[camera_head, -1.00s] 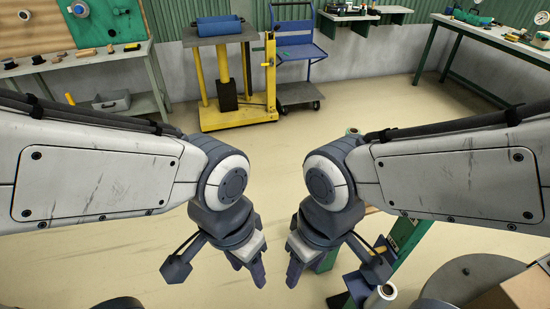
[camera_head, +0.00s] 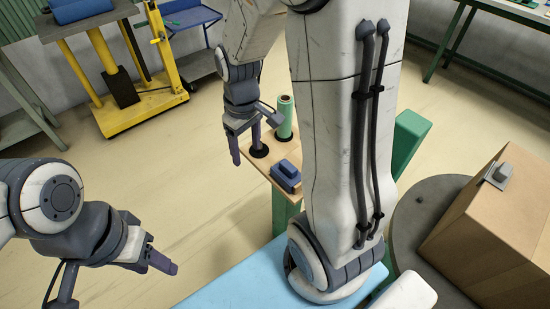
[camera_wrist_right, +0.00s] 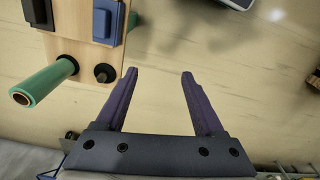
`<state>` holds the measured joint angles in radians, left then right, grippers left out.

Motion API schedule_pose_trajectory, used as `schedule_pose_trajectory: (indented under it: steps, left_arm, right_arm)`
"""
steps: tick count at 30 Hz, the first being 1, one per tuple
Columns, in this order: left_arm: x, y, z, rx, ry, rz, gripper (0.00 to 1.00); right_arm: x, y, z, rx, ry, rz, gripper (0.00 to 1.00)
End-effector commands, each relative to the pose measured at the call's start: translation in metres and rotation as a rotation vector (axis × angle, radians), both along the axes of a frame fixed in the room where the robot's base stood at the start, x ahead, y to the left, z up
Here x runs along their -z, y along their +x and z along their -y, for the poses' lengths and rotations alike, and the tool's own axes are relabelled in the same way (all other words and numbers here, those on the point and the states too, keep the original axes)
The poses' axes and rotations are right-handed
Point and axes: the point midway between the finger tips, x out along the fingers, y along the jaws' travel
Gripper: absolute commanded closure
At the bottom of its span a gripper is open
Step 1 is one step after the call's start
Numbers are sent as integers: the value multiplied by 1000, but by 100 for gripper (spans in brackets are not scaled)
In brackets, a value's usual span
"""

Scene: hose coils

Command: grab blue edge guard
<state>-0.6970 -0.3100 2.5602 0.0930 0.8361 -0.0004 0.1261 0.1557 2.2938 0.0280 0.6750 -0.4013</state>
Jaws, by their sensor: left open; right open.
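The blue edge guard (camera_head: 287,173) lies on a wooden board on a green stand, left of my right arm's upper part in the head view. My right gripper (camera_head: 246,152) is open and empty, pointing down near the board's left edge, apart from the guard. In the right wrist view its fingers (camera_wrist_right: 160,73) are spread over bare floor. My left gripper (camera_head: 158,266) is open and empty at the lower left, far from the board.
A green roll (camera_head: 284,117) and a black knob stand on the board (camera_head: 262,168). A dark grey block (camera_wrist_right: 38,12) is beside the blue one. A cardboard box (camera_head: 500,235) with a grey clip sits on a round table (camera_head: 412,225) at right. Open floor lies left.

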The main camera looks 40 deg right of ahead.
Motion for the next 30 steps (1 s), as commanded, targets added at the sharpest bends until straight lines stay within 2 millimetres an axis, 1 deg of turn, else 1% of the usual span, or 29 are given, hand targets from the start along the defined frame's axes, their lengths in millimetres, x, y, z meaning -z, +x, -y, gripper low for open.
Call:
schedule_pose_trajectory:
  steps: [1, 3, 6, 9, 11, 13, 18, 21, 26, 30]
  left_arm:
    - [5, 0, 0, 0, 0, 0, 50]
    - [7, 0, 0, 0, 0, 0, 50]
    - [9, 0, 0, 0, 0, 0, 50]
    - [10, 0, 0, 0, 0, 0, 50]
    - [11, 0, 0, 0, 0, 0, 50]
    - [12, 0, 0, 0, 0, 0, 50]
    - [13, 0, 0, 0, 0, 0, 50]
    - [13, 0, 0, 0, 0, 0, 50]
    - [12, 0, 0, 0, 0, 0, 50]
    - [10, 0, 0, 0, 0, 0, 50]
  right_arm:
    - [15, 4, 32, 55, -3, -11, 30]
    - [28, 6, 66, 97, -7, -15, 30]
    - [42, 3, 103, 140, -11, -18, 30]
    - [51, -1, 124, 164, -12, -21, 30]
    - [56, -2, 131, 171, -12, -22, 30]
    - [66, -3, 134, 175, -12, -26, 30]
    - [92, -3, 134, 175, -12, -25, 30]
    - [102, -3, 135, 175, -12, -23, 30]
    - [113, -2, 135, 175, -12, -23, 30]
    - [134, 1, 137, 175, -12, -26, 30]
